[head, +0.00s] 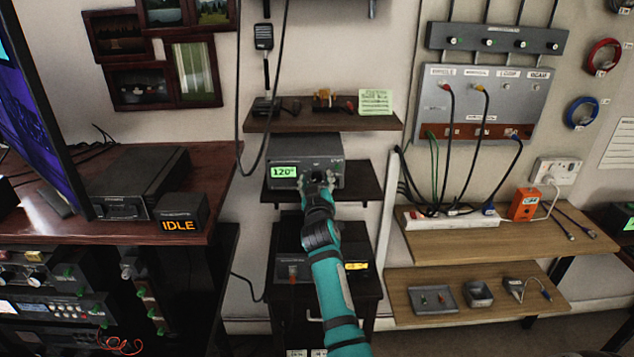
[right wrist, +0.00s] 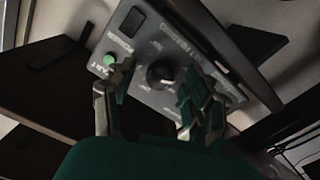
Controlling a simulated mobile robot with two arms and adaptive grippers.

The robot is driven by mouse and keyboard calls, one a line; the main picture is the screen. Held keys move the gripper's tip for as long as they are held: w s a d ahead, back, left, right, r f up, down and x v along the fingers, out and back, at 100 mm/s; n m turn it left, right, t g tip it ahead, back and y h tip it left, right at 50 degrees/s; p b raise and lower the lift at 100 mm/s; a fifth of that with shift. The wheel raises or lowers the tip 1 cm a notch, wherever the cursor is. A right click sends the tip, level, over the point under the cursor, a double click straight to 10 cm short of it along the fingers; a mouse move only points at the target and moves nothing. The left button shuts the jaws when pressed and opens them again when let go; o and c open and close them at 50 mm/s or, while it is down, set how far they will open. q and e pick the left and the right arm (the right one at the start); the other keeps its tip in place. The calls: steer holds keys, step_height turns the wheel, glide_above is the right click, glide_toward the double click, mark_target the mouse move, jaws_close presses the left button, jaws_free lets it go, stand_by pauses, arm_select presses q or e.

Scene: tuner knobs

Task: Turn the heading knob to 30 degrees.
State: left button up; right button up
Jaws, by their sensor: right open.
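The grey control box (head: 322,166) stands on a dark middle shelf, and its green display (head: 284,171) reads 120°. The round dark heading knob (right wrist: 160,73) is on the box's front panel in the right wrist view. In the head view my right gripper mostly covers it. My right gripper (head: 317,185) is in front of the panel. In the right wrist view its open fingers (right wrist: 157,82) stand on either side of the knob. I cannot tell whether they touch it. My left gripper is not in view.
A green button (right wrist: 109,59) is on the panel near one finger. A dark shelf (head: 372,121) hangs above the box, and a black cable (head: 239,90) hangs to its left. A wooden shelf (head: 545,243) with a power strip is at the right.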

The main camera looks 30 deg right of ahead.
steer(key=v, duration=0.7)
steer(key=shift+s, duration=0.2)
steer(key=shift+a, duration=0.1)
